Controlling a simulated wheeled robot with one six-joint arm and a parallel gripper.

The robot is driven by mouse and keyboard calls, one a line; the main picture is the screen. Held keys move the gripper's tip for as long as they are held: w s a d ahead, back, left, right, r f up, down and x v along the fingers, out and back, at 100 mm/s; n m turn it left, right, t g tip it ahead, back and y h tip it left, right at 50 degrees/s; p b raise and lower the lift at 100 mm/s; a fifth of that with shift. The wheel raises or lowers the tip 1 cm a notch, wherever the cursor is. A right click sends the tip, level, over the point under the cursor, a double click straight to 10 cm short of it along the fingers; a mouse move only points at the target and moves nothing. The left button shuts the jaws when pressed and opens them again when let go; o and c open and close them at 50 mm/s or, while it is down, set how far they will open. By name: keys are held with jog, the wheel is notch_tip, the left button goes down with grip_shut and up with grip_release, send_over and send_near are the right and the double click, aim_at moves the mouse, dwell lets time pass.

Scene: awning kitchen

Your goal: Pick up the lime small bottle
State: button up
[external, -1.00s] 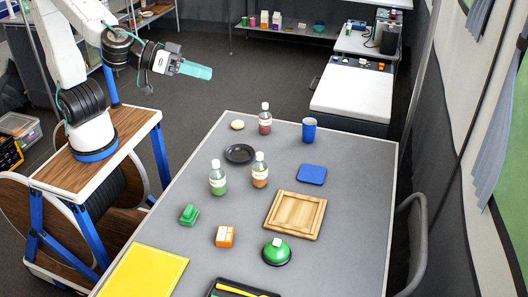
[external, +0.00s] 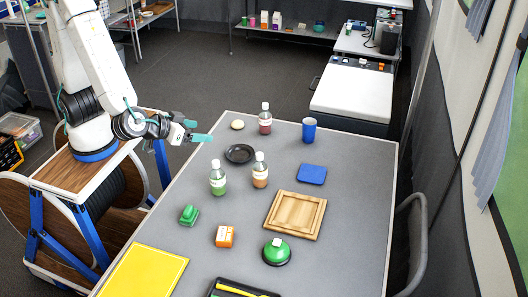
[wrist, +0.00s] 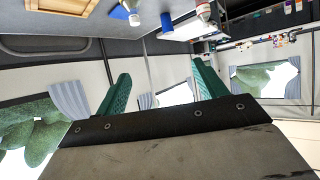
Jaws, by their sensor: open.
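The lime small bottle (external: 217,180) stands upright on the grey table, with green contents, a pale label and a white cap. An orange-brown bottle (external: 260,172) stands to its right, and a red bottle (external: 265,120) stands farther back. My gripper (external: 204,138) has teal fingers. It is open and empty, over the table's left edge, above and behind the lime bottle and apart from it. In the wrist view, both fingers (wrist: 162,82) are spread with nothing between them. Bottle tops show at that view's upper edge, but I cannot tell which one is the lime bottle.
The black plate (external: 240,153) lies behind the bottles. A green object (external: 189,215) and an orange box (external: 225,236) stand in front. The wooden tray (external: 295,215), blue cup (external: 309,130) and blue pad (external: 312,174) are to the right. Bare table surrounds the lime bottle.

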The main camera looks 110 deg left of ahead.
aim_at(211, 181)
notch_tip(211, 181, down, 19)
jog(key=shift+f, duration=0.1)
jog(key=shift+a+f, duration=0.1)
jog(key=shift+f, duration=0.15)
jog(key=x, duration=0.7)
jog(key=shift+w+a, duration=0.25)
jog(key=shift+w, duration=0.05)
jog(key=c, duration=1.1)
